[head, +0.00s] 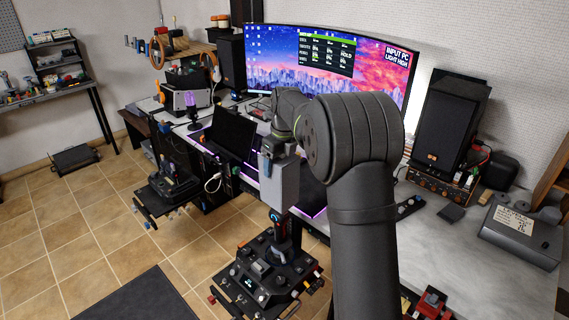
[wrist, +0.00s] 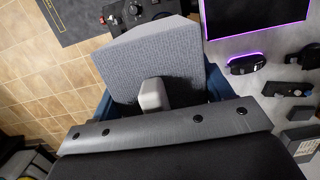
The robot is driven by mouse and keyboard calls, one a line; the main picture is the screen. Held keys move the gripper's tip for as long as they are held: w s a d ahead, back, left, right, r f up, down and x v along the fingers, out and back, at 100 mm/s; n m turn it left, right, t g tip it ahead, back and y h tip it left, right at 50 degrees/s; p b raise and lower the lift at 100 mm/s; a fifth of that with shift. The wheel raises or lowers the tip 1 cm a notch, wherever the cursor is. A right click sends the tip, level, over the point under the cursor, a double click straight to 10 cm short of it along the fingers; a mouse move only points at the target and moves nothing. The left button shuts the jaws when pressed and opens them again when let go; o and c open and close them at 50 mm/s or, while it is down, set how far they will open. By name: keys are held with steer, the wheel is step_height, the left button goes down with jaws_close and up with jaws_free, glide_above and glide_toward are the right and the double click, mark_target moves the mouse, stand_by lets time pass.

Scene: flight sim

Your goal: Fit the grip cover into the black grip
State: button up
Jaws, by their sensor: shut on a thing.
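A grey, box-like piece, which I take to be the grip cover (head: 281,186), hangs from my gripper (head: 268,160) in the head view. In the wrist view the grey cover (wrist: 165,52) fills the space between my blue fingers, which are shut on it. A light grey knob-like part (wrist: 152,95) shows at its near side. The black grip (head: 279,226) stands upright on a black control base (head: 262,283) just below the cover in the head view. The cover's lower end overlaps the grip's top in the picture; I cannot tell whether they touch. The cover's underside is hidden.
A second stick unit (head: 172,180) stands to the left. The desk (head: 440,245) holds a wide monitor (head: 345,60), a speaker (head: 450,122) and a grey box (head: 520,232). A dark screen (head: 233,132) stands behind my gripper. Tiled floor (head: 120,240) lies open at left.

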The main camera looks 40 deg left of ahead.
steer(key=shift+f, duration=0.15)
steer(key=shift+f, duration=1.15)
stand_by(0.9)
